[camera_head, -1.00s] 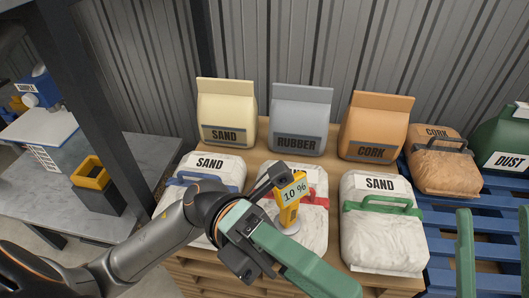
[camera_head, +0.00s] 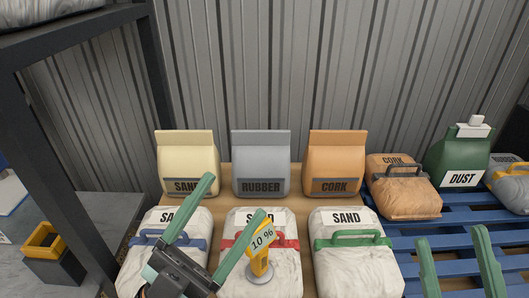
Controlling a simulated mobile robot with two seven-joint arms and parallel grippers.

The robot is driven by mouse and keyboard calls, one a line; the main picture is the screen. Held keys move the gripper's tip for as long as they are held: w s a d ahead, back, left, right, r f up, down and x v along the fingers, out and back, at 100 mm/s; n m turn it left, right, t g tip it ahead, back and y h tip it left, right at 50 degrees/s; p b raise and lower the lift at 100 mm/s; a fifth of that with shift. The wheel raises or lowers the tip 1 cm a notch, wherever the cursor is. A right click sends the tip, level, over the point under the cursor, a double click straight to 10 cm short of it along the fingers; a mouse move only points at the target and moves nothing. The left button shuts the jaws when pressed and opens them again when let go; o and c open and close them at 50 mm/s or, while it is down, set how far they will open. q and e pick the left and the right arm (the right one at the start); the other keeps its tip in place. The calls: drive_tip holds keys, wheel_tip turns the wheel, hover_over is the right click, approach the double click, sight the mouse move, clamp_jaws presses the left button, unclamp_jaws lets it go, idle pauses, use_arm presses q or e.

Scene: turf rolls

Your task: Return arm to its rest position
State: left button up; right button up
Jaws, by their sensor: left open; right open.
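My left gripper (camera_head: 235,196) is open and empty, its two green fingers pointing up and to the right over the front row of sand bags. A yellow device with a "10 %" display (camera_head: 260,262) stands on a round grey base on the middle sand bag (camera_head: 287,270), which has a red handle. The right finger is beside the device in the picture; I cannot tell whether they touch. My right gripper (camera_head: 452,236) is open and empty at the lower right, in front of the blue pallet (camera_head: 450,220).
Sand bags with blue (camera_head: 137,262) and green (camera_head: 355,270) handles flank the middle one. Behind stand sand (camera_head: 187,152), rubber (camera_head: 261,155) and cork (camera_head: 334,155) bags. Another cork bag (camera_head: 408,195) and a green dust container (camera_head: 458,160) are at right. A dark shelf post (camera_head: 160,90) rises at left.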

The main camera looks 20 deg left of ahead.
use_arm(q)
drive_tip(key=shift+w, duration=0.1)
use_arm(e)
drive_tip(key=shift+w, duration=0.1)
use_arm(q)
drive_tip(key=w+a+f+n+g+y+p, duration=0.4)
drive_tip(key=w+f+n+y+p, duration=0.45)
drive_tip(key=p, duration=0.85)
use_arm(e)
drive_tip(key=w+d+f+m+g+h, duration=0.3)
drive_tip(key=w+f+m+g+h, duration=0.2)
drive_tip(key=w+f+m+h, duration=0.4)
use_arm(q)
drive_tip(key=s+f+n+g+y+p, duration=0.2)
drive_tip(key=s+f+g+y+p, duration=0.2)
drive_tip(key=s+f+g+p, duration=0.5)
wheel_tip(320, 180, down, 3)
drive_tip(key=shift+s+p, duration=0.4)
drive_tip(key=shift+s, duration=0.5)
use_arm(e)
drive_tip(key=s+d+f+m+g+h, duration=0.1)
drive_tip(key=s+f+g+h, duration=0.3)
drive_tip(key=s+f+g, duration=0.4)
drive_tip(key=s+f+m, duration=0.1)
drive_tip(key=s+f, duration=0.2)
drive_tip(key=shift+s+f, duration=0.15)
drive_tip(key=shift+f, duration=0.2)
